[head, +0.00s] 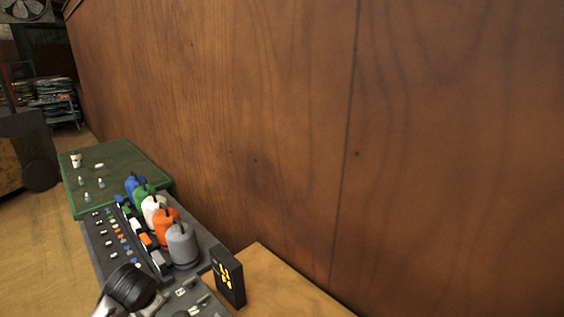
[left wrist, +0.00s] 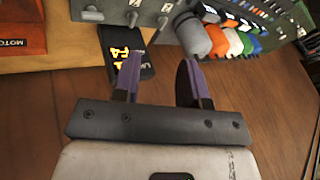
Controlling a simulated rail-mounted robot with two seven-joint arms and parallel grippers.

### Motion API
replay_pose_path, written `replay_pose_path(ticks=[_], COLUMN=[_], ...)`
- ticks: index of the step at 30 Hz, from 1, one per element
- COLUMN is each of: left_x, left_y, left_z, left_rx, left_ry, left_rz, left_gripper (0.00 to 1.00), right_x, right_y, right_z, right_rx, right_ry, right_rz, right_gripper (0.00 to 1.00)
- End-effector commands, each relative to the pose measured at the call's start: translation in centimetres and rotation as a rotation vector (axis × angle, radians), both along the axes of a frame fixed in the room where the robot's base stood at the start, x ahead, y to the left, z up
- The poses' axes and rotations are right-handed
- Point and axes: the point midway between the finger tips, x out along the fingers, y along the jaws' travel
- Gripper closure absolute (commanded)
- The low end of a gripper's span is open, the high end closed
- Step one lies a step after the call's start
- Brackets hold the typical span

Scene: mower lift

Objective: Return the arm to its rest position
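My left gripper (left wrist: 161,65) shows in the left wrist view with its two purple fingers well apart. Only brown wood and part of the panel show between them, so it is empty. Its left finger overlaps a small black display box (left wrist: 148,70) with yellow characters, but I cannot tell how far apart they are. In the head view, part of my arm, dark and pale, shows at the bottom left in front of the control panel (head: 95,232). The gripper itself is not clear there. My right gripper is in neither view.
The panel carries orange, white, green, blue and grey knobs (head: 183,245) and several small switches. A green board (head: 125,160) lies beyond it. The black display box (head: 228,277) stands near a wooden top (head: 285,285). A large brown wooden wall (head: 330,130) fills the right side.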

Motion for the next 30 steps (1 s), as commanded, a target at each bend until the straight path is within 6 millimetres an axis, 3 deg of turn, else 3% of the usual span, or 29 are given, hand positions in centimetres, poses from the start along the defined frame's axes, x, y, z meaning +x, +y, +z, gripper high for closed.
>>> replay_pose_path(ticks=[1,4,7,11,17,24,30], left_x=[0.1,-1.0,-3.8,-8.9,-16.9,-26.3,-33.1], left_y=[-1.7,-4.7,-7.5,-9.9,-10.8,-11.2,-11.5], left_z=[2.7,6.0,7.2,6.3,2.1,-5.6,-11.9], left_rx=[-0.003,-0.023,-0.068,-0.142,-0.24,-0.335,-0.357], left_ry=[-0.098,-0.263,-0.393,-0.489,-0.482,-0.293,-0.091], left_rz=[-0.013,-0.023,-0.031,-0.02,0.044,0.154,0.233], left_gripper=[0.61,0.61,0.61,0.61,0.61,0.61,0.61], right_x=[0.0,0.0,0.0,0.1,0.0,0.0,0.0], right_y=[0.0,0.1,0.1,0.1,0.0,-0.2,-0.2], right_z=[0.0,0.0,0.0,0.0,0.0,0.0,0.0], right_rx=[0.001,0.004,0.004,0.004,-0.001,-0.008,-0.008], right_ry=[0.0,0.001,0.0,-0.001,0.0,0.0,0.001], right_rz=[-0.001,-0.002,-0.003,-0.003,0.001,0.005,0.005], right_gripper=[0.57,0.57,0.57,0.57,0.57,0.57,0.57])
